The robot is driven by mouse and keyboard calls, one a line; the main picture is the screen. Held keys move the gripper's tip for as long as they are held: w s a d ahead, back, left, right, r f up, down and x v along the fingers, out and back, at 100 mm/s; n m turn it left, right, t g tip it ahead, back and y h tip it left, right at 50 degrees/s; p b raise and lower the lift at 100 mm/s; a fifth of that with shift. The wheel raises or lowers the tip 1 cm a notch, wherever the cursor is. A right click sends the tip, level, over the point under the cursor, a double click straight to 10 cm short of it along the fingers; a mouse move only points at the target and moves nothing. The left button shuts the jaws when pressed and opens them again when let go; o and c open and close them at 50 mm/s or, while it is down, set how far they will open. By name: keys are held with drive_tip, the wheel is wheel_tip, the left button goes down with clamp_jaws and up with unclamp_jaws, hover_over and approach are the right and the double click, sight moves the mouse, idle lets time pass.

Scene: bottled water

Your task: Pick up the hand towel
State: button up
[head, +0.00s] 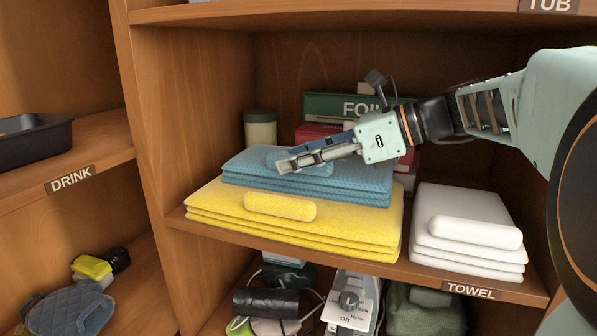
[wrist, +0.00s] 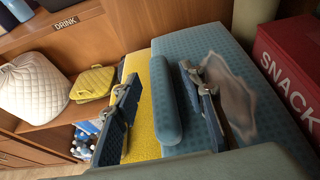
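A folded blue towel stack (head: 237,170) lies on a folded yellow towel stack (head: 365,225) on the middle shelf. A folded white towel stack (head: 470,202) lies to the right. Each stack has a rounded bar-like roll on it. My gripper (head: 283,166) is over the blue stack, coming from the right, and partly hides its roll. In the wrist view, my gripper (wrist: 161,75) has its fingers spread, one on each side of the blue roll (wrist: 172,100), with nothing clamped. The left finger is over the yellow stack (wrist: 160,80). I cannot tell whether the fingers touch the cloth.
A foil box (head: 335,104), a red snack box (wrist: 292,70) and a lidded jar (head: 260,130) stand behind the towels. A wooden divider (head: 155,130) is at the left. The shelf above limits height. Mixed items fill the shelf below.

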clamp_jaws()
drive_tip(key=shift+r, duration=0.2)
